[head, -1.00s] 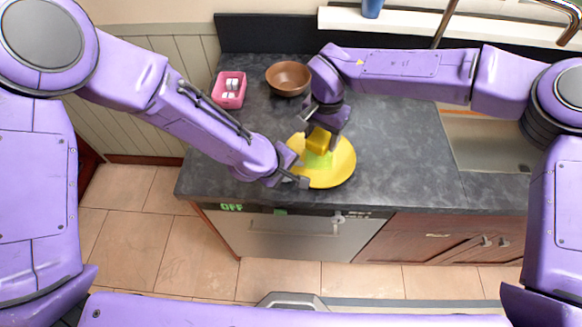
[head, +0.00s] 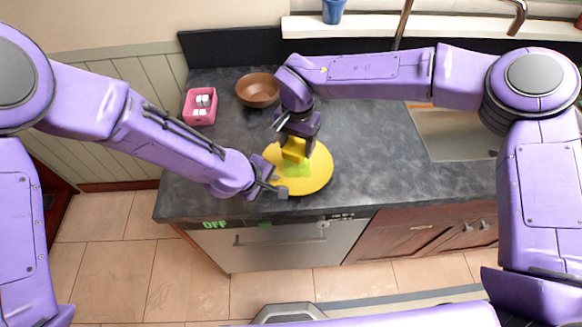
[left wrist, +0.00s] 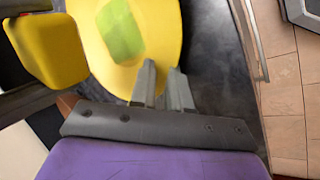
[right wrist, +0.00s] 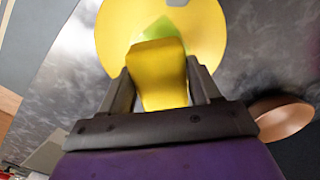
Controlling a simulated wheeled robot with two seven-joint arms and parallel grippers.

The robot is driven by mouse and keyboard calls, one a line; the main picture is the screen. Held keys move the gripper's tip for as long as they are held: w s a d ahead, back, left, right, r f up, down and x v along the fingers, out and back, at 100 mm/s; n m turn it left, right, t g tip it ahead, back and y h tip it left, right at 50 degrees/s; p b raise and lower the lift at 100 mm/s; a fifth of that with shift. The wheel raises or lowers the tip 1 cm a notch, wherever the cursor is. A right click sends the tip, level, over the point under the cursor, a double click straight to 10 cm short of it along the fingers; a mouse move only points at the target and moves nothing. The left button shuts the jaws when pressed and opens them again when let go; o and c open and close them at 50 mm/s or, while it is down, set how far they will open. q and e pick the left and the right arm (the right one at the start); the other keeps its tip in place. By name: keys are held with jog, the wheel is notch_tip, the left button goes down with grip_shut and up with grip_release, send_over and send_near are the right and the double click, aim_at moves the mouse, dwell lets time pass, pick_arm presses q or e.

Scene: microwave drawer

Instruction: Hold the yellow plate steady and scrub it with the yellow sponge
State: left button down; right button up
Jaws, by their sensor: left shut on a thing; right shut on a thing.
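The yellow plate (head: 320,172) lies on the dark counter near its front edge, with a green patch (head: 298,170) on its face. My left gripper (head: 277,187) is shut on the plate's rim at the front left; its fingers also show at the rim in the left wrist view (left wrist: 163,85). My right gripper (right wrist: 158,85) is shut on the yellow sponge (right wrist: 157,75), which also shows in the head view (head: 294,149). The sponge is over the plate beside the green patch and partly overlaps it; whether it touches the plate is hard to tell.
A brown bowl (head: 257,91) and a pink container (head: 199,108) with white items stand at the back left of the counter. A sink (head: 455,135) is at the right, and a blue cup (head: 333,10) stands on the back ledge. The counter right of the plate is clear.

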aim_at(295, 170)
jog(key=shift+f, duration=2.8)
jog(key=shift+f, duration=0.6)
jog(key=shift+w, duration=0.1)
jog(key=shift+w+d, duration=0.2)
jog(key=shift+w, duration=0.05)
jog(key=shift+s+a+f, duration=0.1)
jog(key=shift+s+a, duration=0.3)
jog(key=shift+s, duration=0.35)
jog(key=shift+w+d, duration=0.4)
jog(key=shift+w, duration=0.35)
dwell(1.8)
jog(key=shift+r, duration=0.25)
